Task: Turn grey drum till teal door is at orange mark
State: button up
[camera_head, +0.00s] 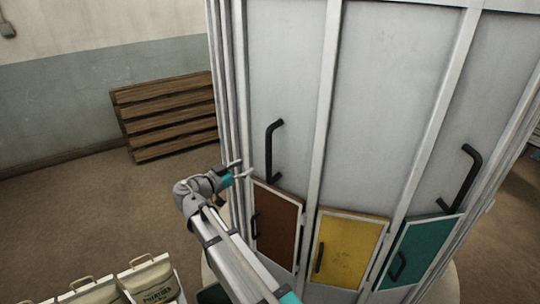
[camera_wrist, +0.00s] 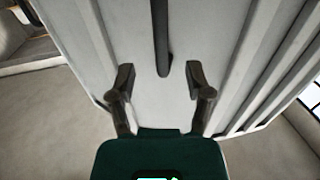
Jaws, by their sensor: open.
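The grey drum (camera_head: 385,100) is a tall panelled cabinet that fills the right half of the head view. Low on it are a brown door (camera_head: 277,226), a yellow door (camera_head: 345,250) and the teal door (camera_head: 420,248), which is rightmost. Black bar handles stand above the brown door (camera_head: 270,150) and above the teal door (camera_head: 461,178). My gripper (camera_head: 243,171) is open and empty, left of the left bar handle. In the wrist view a black bar (camera_wrist: 161,40) lies ahead, between and beyond the fingertips (camera_wrist: 160,78). I see no orange mark.
A slatted wooden stack (camera_head: 168,115) stands by the wall at the back left. Several pale crates with sacks (camera_head: 148,280) stand at the bottom left. The brown floor (camera_head: 85,205) between them is clear.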

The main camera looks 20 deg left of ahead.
aim_at(269, 154)
jog(key=x, duration=1)
jog(key=shift+w+d, duration=0.2)
jog(key=shift+w, duration=0.15)
grip_shut()
